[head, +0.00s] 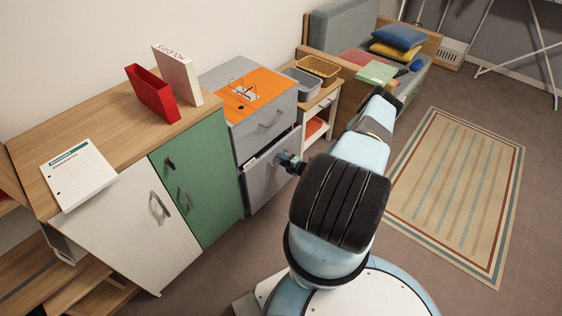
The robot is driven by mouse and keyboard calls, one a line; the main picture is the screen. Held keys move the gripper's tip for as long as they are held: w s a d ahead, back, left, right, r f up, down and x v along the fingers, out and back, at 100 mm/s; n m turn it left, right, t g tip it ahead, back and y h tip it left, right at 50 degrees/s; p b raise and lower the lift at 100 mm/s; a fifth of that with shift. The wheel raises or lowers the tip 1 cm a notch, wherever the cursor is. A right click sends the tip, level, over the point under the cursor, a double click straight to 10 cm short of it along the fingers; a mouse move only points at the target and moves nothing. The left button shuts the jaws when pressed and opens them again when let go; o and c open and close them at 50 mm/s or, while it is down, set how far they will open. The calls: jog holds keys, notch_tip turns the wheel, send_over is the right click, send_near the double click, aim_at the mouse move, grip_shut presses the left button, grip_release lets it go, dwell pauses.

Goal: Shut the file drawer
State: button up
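The grey file cabinet (226,83) has an orange top and stands right of the green-doored cupboard. Its lower file drawer (268,187) sticks out a little, with a dark gap along its top edge. The upper drawer (264,123) looks closed. My gripper (287,161) is at the upper right part of the lower drawer's front, by where its handle would be. It hides that part, and I cannot tell whether it touches. The fingers are too small and dark to show whether they are open.
The cupboard has a white door (135,225) and a green door (195,185). A red binder (152,94) and a white binder (177,75) stand on top. A side table with baskets (318,68) is beside the cabinet. Floor is clear around the rug (455,190).

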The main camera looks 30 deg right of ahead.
jog(key=shift+c, duration=0.5)
grip_shut()
